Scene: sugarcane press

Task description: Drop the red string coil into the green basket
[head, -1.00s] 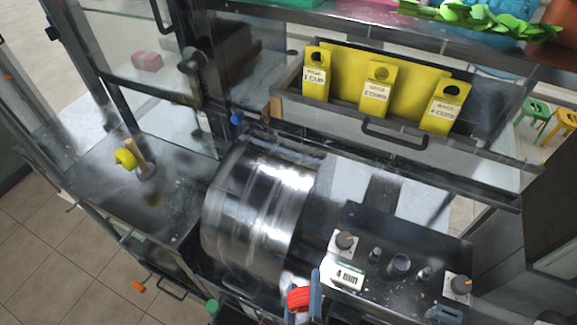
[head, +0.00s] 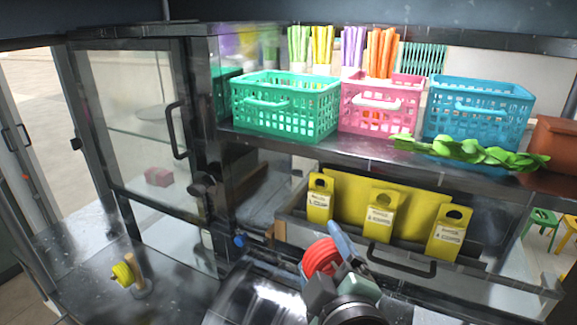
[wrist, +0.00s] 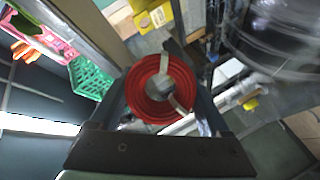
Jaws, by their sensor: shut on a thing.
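The red string coil (head: 321,257) is held in my gripper (head: 338,262) in the lower middle of the head view. In the wrist view the coil (wrist: 160,88) sits between the two fingers of my gripper (wrist: 165,95), with a pale band around it. The green basket (head: 287,112) stands on the upper shelf at the left, with its open top showing. It also shows in the wrist view (wrist: 90,80), at the upper left. My gripper is below the basket and to its right, apart from it.
A pink basket (head: 380,108) stands right beside the green one, then a blue basket (head: 478,108). Green leaves (head: 470,153) lie on the shelf edge (head: 370,156). Yellow tags (head: 381,214) hang in a drawer below. A yellow coil (head: 122,274) is on a peg at the left.

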